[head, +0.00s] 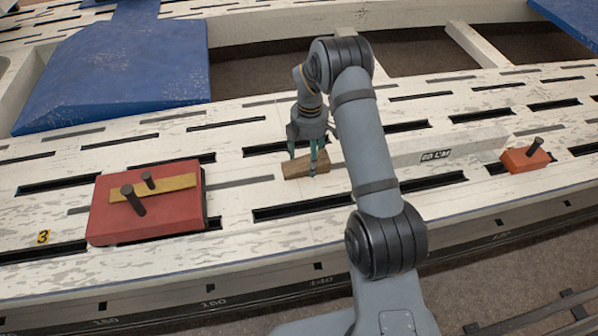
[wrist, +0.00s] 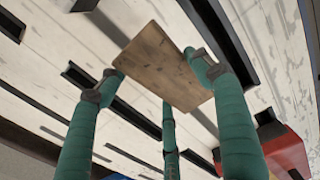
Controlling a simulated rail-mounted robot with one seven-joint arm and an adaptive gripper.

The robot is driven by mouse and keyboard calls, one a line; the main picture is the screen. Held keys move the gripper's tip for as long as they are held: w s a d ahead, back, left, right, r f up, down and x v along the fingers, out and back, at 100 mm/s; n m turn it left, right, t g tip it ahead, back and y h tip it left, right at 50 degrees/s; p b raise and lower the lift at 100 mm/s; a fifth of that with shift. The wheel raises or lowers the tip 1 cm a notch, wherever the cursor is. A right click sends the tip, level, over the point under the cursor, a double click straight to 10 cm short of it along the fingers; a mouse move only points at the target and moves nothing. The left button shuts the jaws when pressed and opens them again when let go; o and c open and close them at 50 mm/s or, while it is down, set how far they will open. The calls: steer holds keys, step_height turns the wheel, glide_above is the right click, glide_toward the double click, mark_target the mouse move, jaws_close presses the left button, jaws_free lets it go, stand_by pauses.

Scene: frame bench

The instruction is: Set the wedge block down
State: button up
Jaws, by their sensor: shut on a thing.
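The wedge block (head: 296,169) is a brown wooden block near the middle of the slotted white bench in the head view. My gripper (head: 305,159) points down over it with green fingers shut on it. In the wrist view the wooden block (wrist: 160,65) lies tilted across the picture, with fingertips of my gripper (wrist: 150,80) at its opposite sides and a third finger near its lower edge. The block is at or just above the bench top; I cannot tell whether it touches.
A red block with a yellow strip and dark pegs (head: 146,215) sits left of the wedge block. A smaller orange block with a peg (head: 525,159) stands at the right. Blue plates (head: 125,70) lie behind. Dark slots (head: 300,208) run along the bench (head: 250,225).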

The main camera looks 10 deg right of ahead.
mark_target(299, 158)
steer(key=shift+w+a+f, duration=0.3)
steer(key=shift+a+f, duration=0.15)
steer(key=shift+a, duration=0.2)
steer(key=shift+w+a+f, duration=0.3)
steer(key=shift+a+f, duration=0.1)
steer(key=shift+a, duration=0.2)
step_height(299, 158, down, 4)
steer(key=shift+f+b, duration=0.1)
steer(key=shift+b, duration=0.85)
steer(key=o, duration=1.3)
step_height(299, 158, up, 12)
steer(key=p, duration=0.4)
